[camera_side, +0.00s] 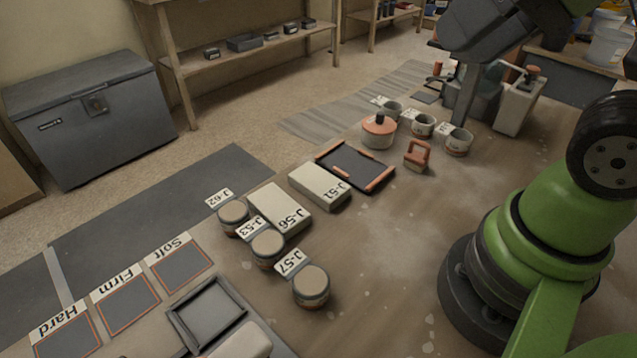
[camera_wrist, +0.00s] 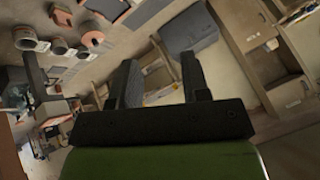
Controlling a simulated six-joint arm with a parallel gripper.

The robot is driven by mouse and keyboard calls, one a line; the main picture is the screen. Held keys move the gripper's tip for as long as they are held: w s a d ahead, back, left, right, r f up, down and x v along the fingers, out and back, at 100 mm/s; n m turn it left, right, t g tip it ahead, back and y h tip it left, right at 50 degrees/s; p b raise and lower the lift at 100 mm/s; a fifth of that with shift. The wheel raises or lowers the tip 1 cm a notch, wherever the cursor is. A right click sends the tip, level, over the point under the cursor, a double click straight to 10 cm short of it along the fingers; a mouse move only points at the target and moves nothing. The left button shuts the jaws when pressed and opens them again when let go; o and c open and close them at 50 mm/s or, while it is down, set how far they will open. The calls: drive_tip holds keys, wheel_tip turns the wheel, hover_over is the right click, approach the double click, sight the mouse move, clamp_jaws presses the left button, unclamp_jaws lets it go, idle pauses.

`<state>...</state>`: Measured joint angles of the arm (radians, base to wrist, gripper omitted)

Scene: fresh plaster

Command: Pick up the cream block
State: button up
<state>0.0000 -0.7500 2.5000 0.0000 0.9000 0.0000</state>
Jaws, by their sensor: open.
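Two pale cream, flat rectangular blocks lie on the table in the side view. One block (camera_side: 320,186) lies beside a label reading J-51, and the other (camera_side: 279,209) beside a label reading J-56. A third pale rounded shape (camera_side: 242,343) is cut off by the bottom edge, and I cannot tell what it is. My gripper (camera_wrist: 158,78) shows in the wrist view with its two dark fingers apart and nothing between them. It is well away from the blocks, raised toward the back of the room. In the wrist view I cannot make out the blocks clearly.
Lidded jars (camera_side: 311,286) stand close to the J-56 block. A dark tray with orange ends (camera_side: 352,169) lies beside the J-51 block. Beyond are an orange-handled tool (camera_side: 417,156), an orange-lidded pot (camera_side: 379,132) and mugs (camera_side: 457,142). Squares marked Soft, Firm and Hard (camera_side: 127,299) lie at lower left.

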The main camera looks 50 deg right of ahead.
idle(0.4)
drive_tip(key=o, duration=0.6)
drive_tip(key=shift+o, duration=0.2)
drive_tip(key=n+g+h, duration=0.2)
drive_tip(key=n+g, duration=0.2)
drive_tip(key=g, duration=0.3)
hover_over(321, 182)
drive_tip(key=f, duration=2.4)
drive_tip(key=shift+s+a+f, duration=0.15)
drive_tip(key=shift+s+f, duration=0.2)
drive_tip(key=shift+f, duration=0.05)
drive_tip(key=shift+w+f, duration=0.15)
drive_tip(key=shift+f, duration=1.4)
drive_tip(key=shift+w+f, duration=0.15)
drive_tip(key=shift+f, duration=1.35)
